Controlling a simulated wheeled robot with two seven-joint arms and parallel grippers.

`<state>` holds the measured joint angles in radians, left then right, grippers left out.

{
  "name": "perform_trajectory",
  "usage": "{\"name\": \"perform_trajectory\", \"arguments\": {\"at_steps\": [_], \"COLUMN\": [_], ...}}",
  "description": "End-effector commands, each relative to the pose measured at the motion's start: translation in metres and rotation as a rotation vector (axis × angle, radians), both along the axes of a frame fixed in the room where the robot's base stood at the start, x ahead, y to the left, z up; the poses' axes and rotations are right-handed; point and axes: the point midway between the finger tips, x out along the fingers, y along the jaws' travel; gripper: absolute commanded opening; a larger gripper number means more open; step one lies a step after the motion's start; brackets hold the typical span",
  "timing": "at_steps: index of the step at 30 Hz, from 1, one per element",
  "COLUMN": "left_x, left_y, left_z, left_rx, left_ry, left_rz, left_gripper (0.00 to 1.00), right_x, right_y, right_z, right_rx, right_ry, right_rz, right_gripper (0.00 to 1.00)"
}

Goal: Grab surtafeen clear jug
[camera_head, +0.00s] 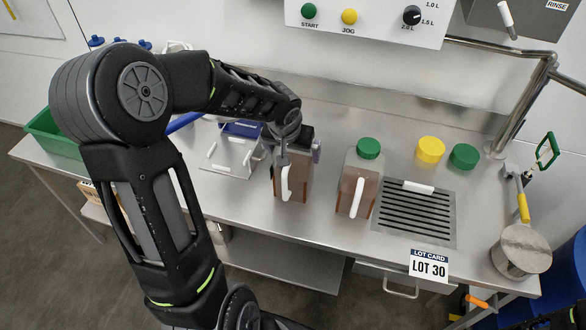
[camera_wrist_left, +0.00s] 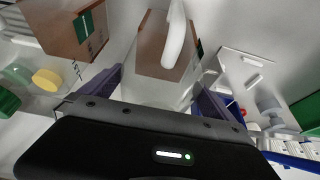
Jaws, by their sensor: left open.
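A clear jug of brown liquid (camera_head: 297,180) with a white handle stands on the steel counter under my left gripper (camera_head: 296,146). In the left wrist view this jug (camera_wrist_left: 152,55) lies between the two spread fingers, its handle toward the top. My left gripper is open and its fingers are on either side of the jug's upper part; contact cannot be told. The gripper hides the jug's top in the head view. I cannot read a surtafeen label on either.
Yellow (camera_head: 431,149) and green (camera_head: 463,156) lids lie at the back right. A drain grate (camera_head: 412,212), a steel pan (camera_head: 520,251) and a lot card (camera_head: 428,265) are farther right.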

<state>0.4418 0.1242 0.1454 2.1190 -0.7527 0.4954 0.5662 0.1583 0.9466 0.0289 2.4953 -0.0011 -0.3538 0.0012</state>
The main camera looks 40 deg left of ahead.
Motion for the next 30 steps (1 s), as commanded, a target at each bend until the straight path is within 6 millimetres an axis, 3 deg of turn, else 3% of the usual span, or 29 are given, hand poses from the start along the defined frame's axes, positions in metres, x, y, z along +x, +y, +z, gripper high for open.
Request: {"name": "perform_trajectory", "arguments": {"at_steps": [5,30], "left_x": [0.0,0.0], "left_y": [-0.0001,-0.0001], "left_z": [0.0002,0.0002], "left_rx": [0.0,0.0], "left_ry": [0.0,0.0], "left_rz": [0.0,0.0], "left_gripper": [1.0,0.31], "right_x": [0.0,0.0001], "right_y": [0.0,0.0], "right_z": [0.0,0.0], "right_rx": [0.0,0.0], "right_ry": [0.0,0.0], "right_rz": [0.0,0.0], "right_gripper": [0.36,0.36]}}
